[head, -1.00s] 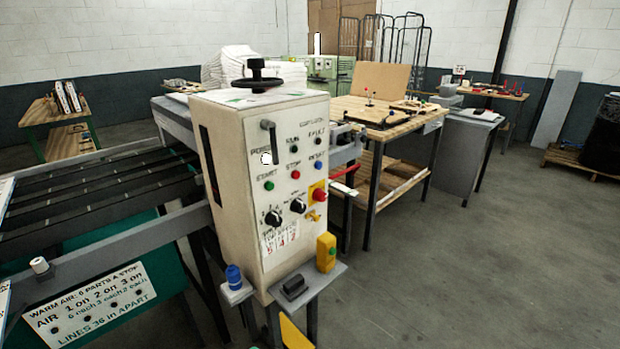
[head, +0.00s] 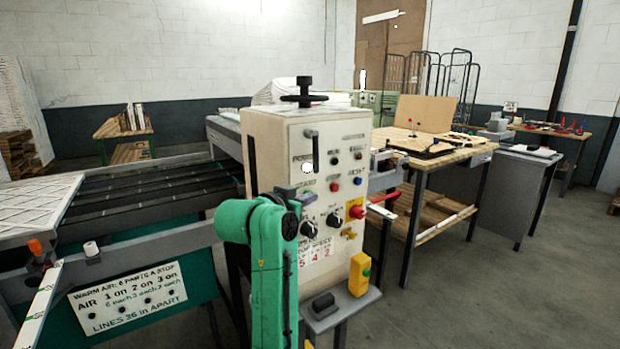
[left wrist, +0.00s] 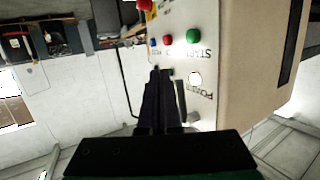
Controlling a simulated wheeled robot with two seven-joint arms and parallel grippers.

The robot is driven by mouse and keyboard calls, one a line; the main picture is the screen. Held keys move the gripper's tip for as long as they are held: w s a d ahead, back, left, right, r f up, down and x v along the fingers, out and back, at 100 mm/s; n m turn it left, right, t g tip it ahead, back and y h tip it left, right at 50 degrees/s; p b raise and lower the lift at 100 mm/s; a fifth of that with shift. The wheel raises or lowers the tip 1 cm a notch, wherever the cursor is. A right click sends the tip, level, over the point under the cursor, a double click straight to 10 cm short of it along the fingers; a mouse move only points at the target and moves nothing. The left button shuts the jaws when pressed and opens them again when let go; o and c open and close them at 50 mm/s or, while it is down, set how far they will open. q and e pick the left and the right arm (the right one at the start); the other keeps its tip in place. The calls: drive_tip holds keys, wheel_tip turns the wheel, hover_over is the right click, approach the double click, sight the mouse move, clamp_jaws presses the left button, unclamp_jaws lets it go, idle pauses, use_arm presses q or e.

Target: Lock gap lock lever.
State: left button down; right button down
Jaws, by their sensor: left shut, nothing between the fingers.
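A cream control cabinet (head: 283,150) stands in the middle of the head view. My green left arm hides the panel's lower left in the head view. My right gripper is not in view.
A black handwheel (head: 303,92) tops the cabinet. Buttons, black dials and a red knob (head: 356,211) crowd the panel. A yellow box (head: 359,273) stands on a ledge below. The conveyor (head: 140,190) lies left, a wooden workbench (head: 455,160) behind right. Right-hand floor is open.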

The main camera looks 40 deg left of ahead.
use_arm(q)
drive_tip(key=s+r+t+y, duration=0.1)
drive_tip(key=s+r, duration=0.5)
drive_tip(key=s, duration=0.2)
drive_tip(key=shift+s+a+r+n+t+b, duration=0.2)
drive_tip(key=shift+a+r+n+t+b, duration=0.1)
drive_tip(key=shift+a+t, duration=0.1)
drive_tip(key=shift+f, duration=0.1)
drive_tip(key=p, duration=1.1)
approach(315, 161)
drive_tip(key=x, duration=0.6)
drive_tip(key=shift+w+a, duration=0.15)
drive_tip(key=shift+w, duration=0.2)
drive_tip(key=shift+w, duration=0.1)
